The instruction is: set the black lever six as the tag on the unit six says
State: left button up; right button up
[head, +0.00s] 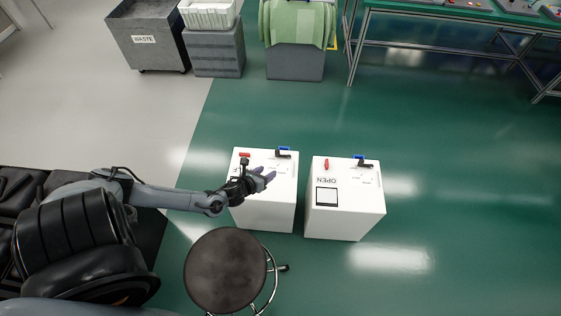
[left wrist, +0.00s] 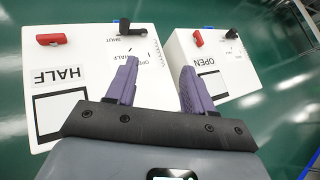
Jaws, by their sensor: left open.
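Two white units stand side by side; I cannot read a number on either. The left unit (head: 262,212) has a tag reading HALF (left wrist: 58,76), upside down in the left wrist view. Its black lever (head: 284,154) is at the far edge and also shows in the left wrist view (left wrist: 130,28), near printed position words. The right unit (head: 345,222) has a tag reading OPEN (head: 326,180) and its own black lever (head: 364,162). My left gripper (head: 269,175) is open and empty over the left unit, its purple fingers short of that lever. My right gripper is out of view.
Each unit has a red handle, on the left unit (head: 244,155) and on the right unit (head: 326,164). A round stool (head: 226,270) stands in front. A waste bin (head: 148,40), grey crates (head: 215,52) and a bench (head: 440,15) are far behind. Floor right of the units is clear.

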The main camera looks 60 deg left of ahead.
pick_arm(q)
jog(key=m+y+b, duration=0.1)
jog(key=b, duration=0.7)
send_near(277, 152)
jog(key=d+f+v, duration=0.1)
jog(key=v, duration=0.3)
jog(key=w+a+b, duration=0.1)
jog(key=b, duration=0.1)
jog(key=w+a+f+m+t+b, duration=0.1)
jog(key=b, duration=0.2)
jog(key=shift+a+f, duration=0.15)
jog(key=shift+a, duration=0.2)
jog(key=shift+w+a+f+b, duration=0.1)
jog(key=shift+f+b, duration=0.05)
jog(key=shift+b, duration=0.15)
jog(key=shift+b+x, duration=0.7)
jog(key=shift+x, duration=0.15)
jog(key=b+x, duration=0.4)
jog(key=x, duration=0.3)
jog(key=shift+w+f, duration=0.15)
jog(key=shift+w, duration=0.1)
jog(key=shift+b+x, duration=0.75)
jog(key=shift+x, duration=0.2)
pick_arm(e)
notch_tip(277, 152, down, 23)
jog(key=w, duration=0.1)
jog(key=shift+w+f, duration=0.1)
pick_arm(q)
jog(key=c, duration=1)
